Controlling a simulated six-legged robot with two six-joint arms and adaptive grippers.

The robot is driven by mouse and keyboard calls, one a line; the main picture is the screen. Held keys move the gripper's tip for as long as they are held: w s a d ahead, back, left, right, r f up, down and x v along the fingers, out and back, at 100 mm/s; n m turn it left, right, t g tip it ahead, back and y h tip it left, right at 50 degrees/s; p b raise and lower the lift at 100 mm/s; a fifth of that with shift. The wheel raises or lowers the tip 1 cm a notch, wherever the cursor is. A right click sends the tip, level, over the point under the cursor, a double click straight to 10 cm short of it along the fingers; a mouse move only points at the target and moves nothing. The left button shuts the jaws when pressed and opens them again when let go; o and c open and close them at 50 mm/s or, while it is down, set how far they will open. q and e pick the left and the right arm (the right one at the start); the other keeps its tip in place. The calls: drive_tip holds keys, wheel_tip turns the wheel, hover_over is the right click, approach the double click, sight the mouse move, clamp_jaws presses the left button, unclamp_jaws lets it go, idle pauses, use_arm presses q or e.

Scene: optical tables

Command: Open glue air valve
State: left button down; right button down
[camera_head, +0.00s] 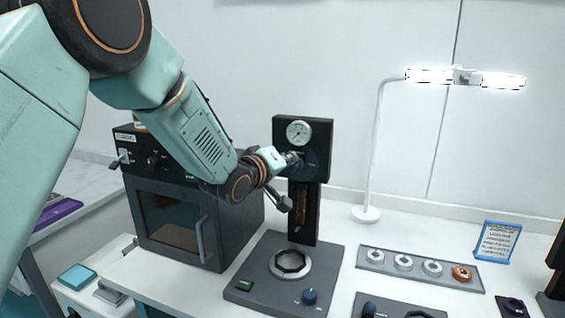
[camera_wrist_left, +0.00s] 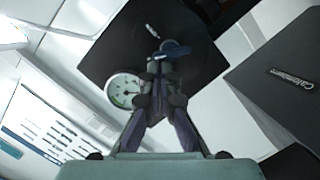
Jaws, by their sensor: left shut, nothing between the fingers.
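The glue station's black upright panel (camera_head: 324,130) stands behind its grey base, with a round white gauge (camera_head: 299,132) near its top. The valve (camera_head: 312,162) appears as a dark round part with a bluish tint just under the gauge, partly hidden by my left gripper (camera_head: 293,158). In the left wrist view a small blue lever (camera_wrist_left: 176,48) shows at the tips of my left gripper (camera_wrist_left: 160,58), and the gauge (camera_wrist_left: 123,89) is beside the fingers. The gripper is shut with nothing in it; whether its tips touch the lever I cannot tell. My right gripper is out of view.
A dark oven-like box (camera_head: 180,225) stands close left of the station, under my left arm. A white lamp (camera_head: 372,150) stands behind to the right. A grey tray (camera_head: 420,268) with several round parts and a blue-framed sign (camera_head: 497,241) are on the table at right.

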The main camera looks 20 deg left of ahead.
use_arm(q)
drive_tip(key=shift+d+r+m+y, duration=0.1)
drive_tip(key=shift+d+m+y, duration=0.25)
drive_tip(key=shift+m, duration=0.85)
drive_tip(key=shift+d+m+g+y, duration=0.3)
drive_tip(key=shift+m+y, duration=0.15)
drive_tip(key=shift+m, duration=0.45)
drive_tip(key=shift+d+m, duration=0.25)
drive_tip(key=shift+m, duration=0.45)
drive_tip(key=shift+d, duration=0.15)
idle(0.4)
